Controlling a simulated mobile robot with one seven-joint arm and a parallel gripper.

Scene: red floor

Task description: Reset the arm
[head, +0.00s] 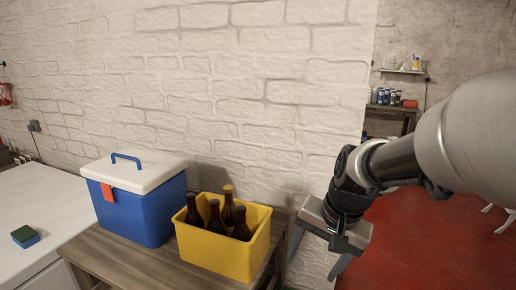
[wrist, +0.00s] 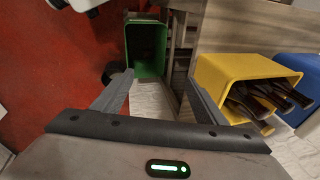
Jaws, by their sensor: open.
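My gripper (head: 314,264) hangs at the lower right of the head view, its fingers pointing down. It is to the right of the yellow crate (head: 222,253) and apart from it. In the wrist view my gripper (wrist: 158,84) shows its two fingers spread wide with nothing between them. The arm reaches in from the right edge of the head view, bent down at the wrist.
The yellow crate holds several brown bottles (head: 229,206) and stands on a wooden table (head: 150,264) beside a blue cooler (head: 144,210). A white counter (head: 38,205) is at left. A green bin (wrist: 146,49) is on the floor below. Red floor (head: 418,238) lies open at right.

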